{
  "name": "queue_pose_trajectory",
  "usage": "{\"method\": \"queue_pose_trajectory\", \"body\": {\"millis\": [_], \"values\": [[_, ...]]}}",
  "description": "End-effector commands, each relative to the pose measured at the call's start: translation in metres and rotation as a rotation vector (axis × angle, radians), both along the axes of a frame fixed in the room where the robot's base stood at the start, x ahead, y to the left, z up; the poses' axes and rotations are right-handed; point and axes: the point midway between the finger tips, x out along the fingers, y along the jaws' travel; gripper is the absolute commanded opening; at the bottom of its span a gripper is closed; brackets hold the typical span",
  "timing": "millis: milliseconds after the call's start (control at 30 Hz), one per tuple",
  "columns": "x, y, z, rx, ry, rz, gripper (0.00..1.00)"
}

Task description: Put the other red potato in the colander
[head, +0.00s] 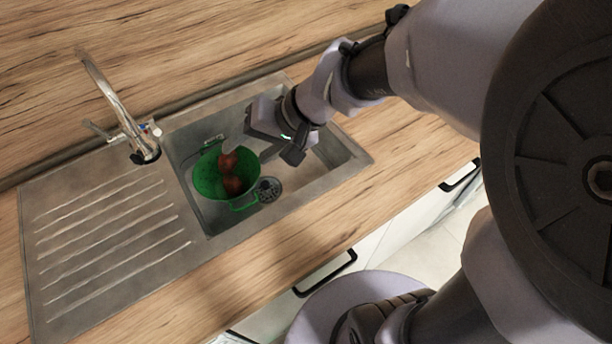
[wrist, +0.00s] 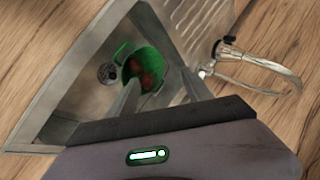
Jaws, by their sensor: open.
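The green colander (head: 207,182) stands in the sink basin, and it also shows in the wrist view (wrist: 158,56). Two red potatoes are inside it: one (head: 228,161) toward the back and one (head: 234,184) toward the front. In the wrist view the potatoes (wrist: 135,66) show dark red, partly behind a finger. My gripper (wrist: 160,78) is open and empty, its two fingers apart and pointing toward the colander. In the head view it hangs over the basin, up and right of the colander. No red potato shows outside the colander.
The metal sink (head: 345,170) has a ribbed drainboard (head: 110,235) on the left and a tap (head: 135,140) behind. A round drain (head: 268,188) lies beside the colander. The right part of the basin and the wooden worktop (head: 250,270) look clear.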

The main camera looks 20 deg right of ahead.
Motion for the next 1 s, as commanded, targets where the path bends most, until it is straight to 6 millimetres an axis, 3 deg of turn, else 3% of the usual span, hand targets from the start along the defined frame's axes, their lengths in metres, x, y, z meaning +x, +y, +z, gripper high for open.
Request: {"method": "queue_pose_trajectory", "body": {"millis": [33, 100, 200, 300, 467, 1000], "values": [[-0.030, -0.004, 0.019, -0.052, -0.009, -0.005, 0.59], [-0.069, -0.017, 0.033, -0.135, -0.008, -0.042, 0.59], [-0.110, -0.040, 0.043, -0.238, -0.026, -0.124, 0.59], [-0.133, -0.059, 0.046, -0.304, -0.051, -0.199, 0.59], [-0.144, -0.071, 0.048, -0.339, -0.068, -0.252, 0.59], [-0.143, -0.071, 0.048, -0.339, -0.068, -0.251, 0.59]]}}
